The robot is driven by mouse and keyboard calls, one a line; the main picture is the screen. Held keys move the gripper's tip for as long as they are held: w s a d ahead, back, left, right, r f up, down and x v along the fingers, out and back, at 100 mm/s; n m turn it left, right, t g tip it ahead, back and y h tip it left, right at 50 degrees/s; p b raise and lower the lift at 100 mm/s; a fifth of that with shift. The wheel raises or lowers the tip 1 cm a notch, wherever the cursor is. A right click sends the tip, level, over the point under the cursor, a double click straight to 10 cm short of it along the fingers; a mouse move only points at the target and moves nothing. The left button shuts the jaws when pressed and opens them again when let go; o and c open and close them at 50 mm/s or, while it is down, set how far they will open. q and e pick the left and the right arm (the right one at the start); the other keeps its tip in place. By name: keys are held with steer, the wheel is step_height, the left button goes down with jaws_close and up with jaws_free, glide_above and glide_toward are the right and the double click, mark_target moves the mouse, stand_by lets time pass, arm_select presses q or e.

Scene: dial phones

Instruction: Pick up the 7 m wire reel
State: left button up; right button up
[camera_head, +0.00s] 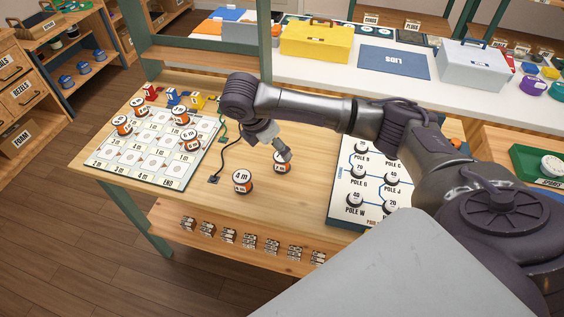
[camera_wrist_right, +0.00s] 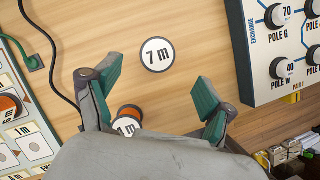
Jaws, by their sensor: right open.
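The 7 m wire reel (camera_wrist_right: 157,55) stands upright on the wooden table, with its round white "7 m" label facing up in the right wrist view. In the head view the reel (camera_head: 282,167) is partly covered by my right gripper (camera_head: 281,150). In the right wrist view my right gripper (camera_wrist_right: 155,92) is open and empty, its two green-padded fingers apart. The reel lies beyond the fingertips, roughly between their lines, and is not touched. My left gripper is not in view.
A 4 m reel (camera_head: 243,182) stands close by, partly hidden behind my gripper's body in the wrist view. A number board (camera_head: 130,165) with reels lies left, a pole board (camera_head: 345,195) right. A black cord (camera_head: 220,158) runs over the table.

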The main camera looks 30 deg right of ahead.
mark_target(282, 162)
steer(key=x, duration=0.8)
steer(key=shift+w+f+p, duration=0.1)
steer(key=shift+w+p, duration=0.05)
steer(key=shift+p, duration=0.2)
steer(key=c, duration=1.3)
